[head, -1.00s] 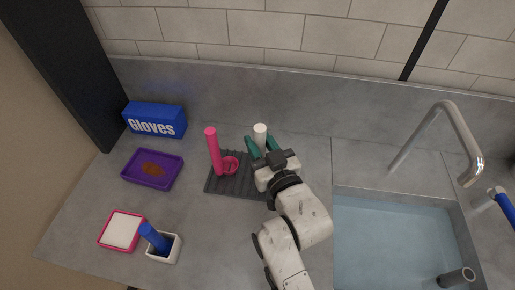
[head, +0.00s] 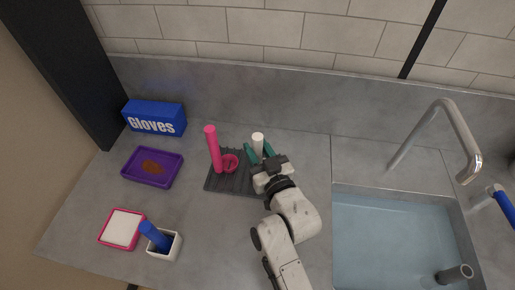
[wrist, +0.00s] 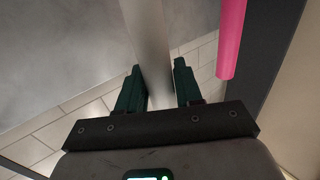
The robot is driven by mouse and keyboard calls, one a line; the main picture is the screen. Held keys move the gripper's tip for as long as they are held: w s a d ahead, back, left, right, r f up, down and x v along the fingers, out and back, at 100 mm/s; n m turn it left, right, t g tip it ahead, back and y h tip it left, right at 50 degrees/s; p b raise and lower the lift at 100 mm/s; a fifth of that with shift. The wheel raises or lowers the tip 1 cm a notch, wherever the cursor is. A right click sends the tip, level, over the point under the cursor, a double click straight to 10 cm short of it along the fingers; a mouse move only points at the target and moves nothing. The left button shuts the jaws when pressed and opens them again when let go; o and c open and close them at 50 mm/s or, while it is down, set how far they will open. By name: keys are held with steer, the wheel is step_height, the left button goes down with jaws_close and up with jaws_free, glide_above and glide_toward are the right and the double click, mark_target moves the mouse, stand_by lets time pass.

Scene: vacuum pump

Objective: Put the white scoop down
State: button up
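The white scoop's handle (head: 258,140) stands roughly upright at the right part of the dark ribbed mat (head: 222,185). Its lower part is hidden by my gripper. My gripper (head: 261,151) has its green fingers on either side of this handle, and it appears shut on it. In the wrist view the pale handle (wrist: 148,40) runs down between the two fingertips (wrist: 158,78), with little or no gap. I cannot tell whether the scoop touches the mat.
A pink scoop (head: 213,150) stands on the mat just left of my gripper. Left are a blue gloves box (head: 155,118), a purple tray (head: 135,178), a pink-rimmed white container (head: 122,229) and a white cup with a blue handle (head: 155,236). The sink (head: 390,240) is right.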

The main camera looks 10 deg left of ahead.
steer(key=o, duration=0.4)
steer(key=shift+r, duration=0.1)
steer(key=shift+r, duration=0.2)
steer(key=v, duration=1.2)
steer(key=shift+f+b, duration=0.15)
steer(key=shift+b, duration=0.2)
steer(key=shift+s, duration=0.1)
